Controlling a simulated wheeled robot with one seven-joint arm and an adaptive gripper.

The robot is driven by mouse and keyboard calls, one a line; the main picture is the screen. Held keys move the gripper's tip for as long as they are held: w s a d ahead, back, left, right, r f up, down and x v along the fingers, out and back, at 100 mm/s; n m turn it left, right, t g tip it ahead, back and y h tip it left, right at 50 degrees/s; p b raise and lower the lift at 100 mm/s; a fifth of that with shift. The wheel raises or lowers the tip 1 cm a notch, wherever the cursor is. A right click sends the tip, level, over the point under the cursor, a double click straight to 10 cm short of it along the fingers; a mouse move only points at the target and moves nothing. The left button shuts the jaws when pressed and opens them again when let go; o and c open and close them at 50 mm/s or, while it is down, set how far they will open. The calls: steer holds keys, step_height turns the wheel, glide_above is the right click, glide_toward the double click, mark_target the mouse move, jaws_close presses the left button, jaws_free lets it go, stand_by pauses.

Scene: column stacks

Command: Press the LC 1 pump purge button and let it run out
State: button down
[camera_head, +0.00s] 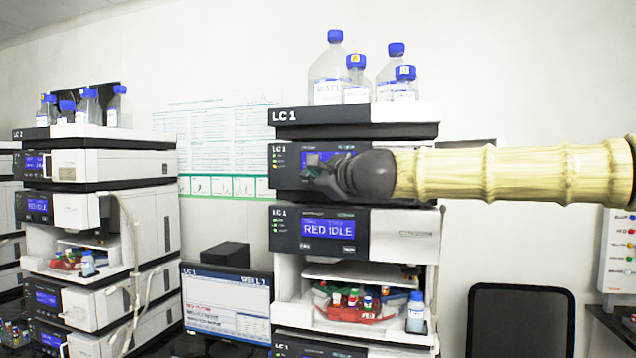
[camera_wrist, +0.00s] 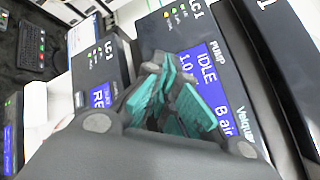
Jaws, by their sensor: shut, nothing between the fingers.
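The LC 1 stack (camera_head: 355,220) stands in the middle of the head view. Its pump module (camera_head: 287,180) is the dark-fronted unit below the top tray. In the wrist view the pump front (camera_wrist: 243,75) appears turned, with "PUMP" lettering and a blue screen (camera_wrist: 205,70) reading "IDLE", "1.0" and "B air". My gripper (camera_head: 313,170) is in front of the pump's left part and covers much of its screen. In the wrist view my gripper (camera_wrist: 172,92) is shut and empty, its teal pads over the screen area. I cannot make out the purge button or whether the fingertips touch the panel.
Solvent bottles (camera_head: 328,75) stand on top of the stack. The module below has a screen (camera_head: 328,229) reading "RED IDLE", above an open bay of vials (camera_head: 353,300). A monitor (camera_head: 226,304) and a second stack (camera_head: 95,230) stand left. A dark chair (camera_head: 521,322) is right.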

steer(key=shift+w+d, duration=0.2)
steer(key=shift+w, duration=0.5)
stand_by(0.9)
steer(key=shift+s, duration=0.1)
steer(key=shift+s+a, duration=0.25)
steer(key=shift+s, duration=0.45)
stand_by(0.3)
steer(key=s, duration=0.1)
steer(key=s+a+b, duration=0.1)
steer(key=s, duration=0.2)
steer(key=shift+s+a+b, duration=0.25)
steer(key=shift+s+b, duration=0.15)
stand_by(0.7)
